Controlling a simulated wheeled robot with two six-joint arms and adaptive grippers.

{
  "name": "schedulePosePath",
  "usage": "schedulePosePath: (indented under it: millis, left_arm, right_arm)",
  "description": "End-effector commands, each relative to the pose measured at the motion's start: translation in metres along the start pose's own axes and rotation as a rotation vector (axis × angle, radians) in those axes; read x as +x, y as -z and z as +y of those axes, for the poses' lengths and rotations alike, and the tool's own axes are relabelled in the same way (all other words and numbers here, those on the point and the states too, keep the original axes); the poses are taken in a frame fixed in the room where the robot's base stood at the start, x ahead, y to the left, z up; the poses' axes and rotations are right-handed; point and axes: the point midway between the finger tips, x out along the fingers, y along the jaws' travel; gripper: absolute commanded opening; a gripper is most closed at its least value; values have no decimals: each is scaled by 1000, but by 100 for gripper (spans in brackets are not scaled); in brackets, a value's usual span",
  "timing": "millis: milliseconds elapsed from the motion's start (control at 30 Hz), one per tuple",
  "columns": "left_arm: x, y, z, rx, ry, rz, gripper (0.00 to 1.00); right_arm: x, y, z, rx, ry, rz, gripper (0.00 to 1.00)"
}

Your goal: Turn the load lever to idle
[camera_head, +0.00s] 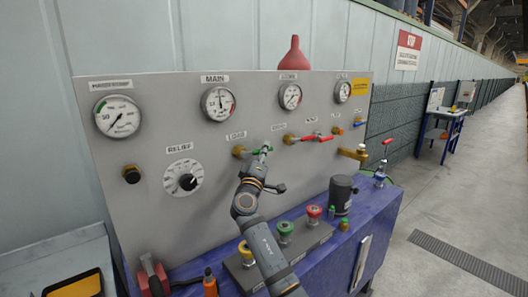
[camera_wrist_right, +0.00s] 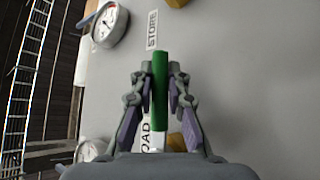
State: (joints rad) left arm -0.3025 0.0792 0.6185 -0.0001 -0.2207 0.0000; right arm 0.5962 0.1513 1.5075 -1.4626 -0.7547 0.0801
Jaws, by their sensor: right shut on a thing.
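The load lever is a green handle (camera_head: 266,149) on a brass valve (camera_head: 239,153) of the grey panel, beside the LOAD label (camera_head: 236,135). In the head view the handle points right from the valve, toward the red lever. My right gripper (camera_head: 262,163) is at this handle, its arm coming up from the bottom. In the right wrist view the green handle (camera_wrist_right: 162,70) stands between the two fingers of my right gripper (camera_wrist_right: 160,90), which is shut on it. Part of the LOAD label shows behind the fingers. My left gripper is not in view.
A red lever (camera_head: 318,138) sits right of the green one on the panel. Gauges (camera_head: 219,103) and a relief dial (camera_head: 184,178) are above and left. Below, coloured knobs (camera_head: 286,228) and a dark cylinder (camera_head: 341,193) stand on the blue bench (camera_head: 325,260).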

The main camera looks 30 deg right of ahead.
Motion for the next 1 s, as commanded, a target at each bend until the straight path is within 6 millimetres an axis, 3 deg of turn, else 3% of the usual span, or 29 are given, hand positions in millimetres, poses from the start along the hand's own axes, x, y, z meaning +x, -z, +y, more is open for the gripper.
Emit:
schedulePosePath:
  millis: [533,1000]
  left_arm:
    - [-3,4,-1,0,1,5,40]
    - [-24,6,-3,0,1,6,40]
  right_arm:
    - [-2,-1,-3,37,40,-35,0]
    - [-17,-5,-23,250,283,-250,0]
